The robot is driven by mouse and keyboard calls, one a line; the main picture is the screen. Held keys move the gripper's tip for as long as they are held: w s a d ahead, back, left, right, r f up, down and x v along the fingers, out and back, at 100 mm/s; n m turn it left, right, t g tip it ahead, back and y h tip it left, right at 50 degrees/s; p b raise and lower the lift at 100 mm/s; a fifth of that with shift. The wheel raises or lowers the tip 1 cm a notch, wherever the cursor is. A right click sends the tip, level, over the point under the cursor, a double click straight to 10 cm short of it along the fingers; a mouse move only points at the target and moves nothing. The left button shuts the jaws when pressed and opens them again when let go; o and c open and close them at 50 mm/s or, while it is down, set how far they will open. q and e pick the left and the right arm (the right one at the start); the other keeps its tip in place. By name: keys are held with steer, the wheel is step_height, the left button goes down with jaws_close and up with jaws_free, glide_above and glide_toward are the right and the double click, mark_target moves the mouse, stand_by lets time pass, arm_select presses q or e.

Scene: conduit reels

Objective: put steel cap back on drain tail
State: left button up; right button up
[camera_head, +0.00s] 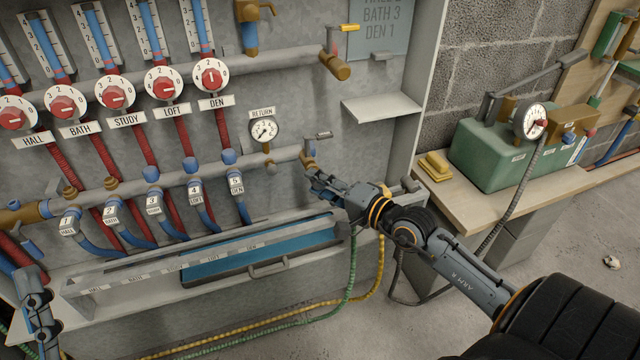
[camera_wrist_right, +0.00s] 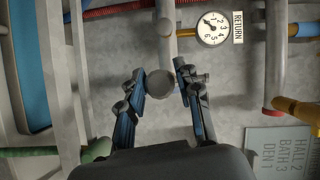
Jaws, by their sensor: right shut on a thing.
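My right gripper (camera_head: 312,174) reaches in from the right to the brass end of the lower return pipe. In the right wrist view its two fingers (camera_wrist_right: 160,88) stand on either side of a round grey steel cap (camera_wrist_right: 160,83), shut on it. The cap lies in front of a grey pipe end, and whether it touches the drain tail cannot be told. The brass drain tail (camera_head: 308,159) shows just above my right fingertips in the head view, partly hidden. My left gripper (camera_head: 36,290) is at the lower left edge, away from the cap; its finger opening is unclear.
A return gauge (camera_head: 264,130) and a steel lever (camera_head: 319,136) are close to my right gripper. An empty shelf (camera_head: 382,108) juts out at the upper right. A trough with a blue inside (camera_head: 265,262) lies below. A green pump box (camera_head: 505,160) stands on the right bench.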

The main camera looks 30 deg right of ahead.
arm_select(q)
steer(key=shift+w+f, duration=0.2)
steer(key=shift+w, duration=0.05)
steer(key=shift+y, duration=0.3)
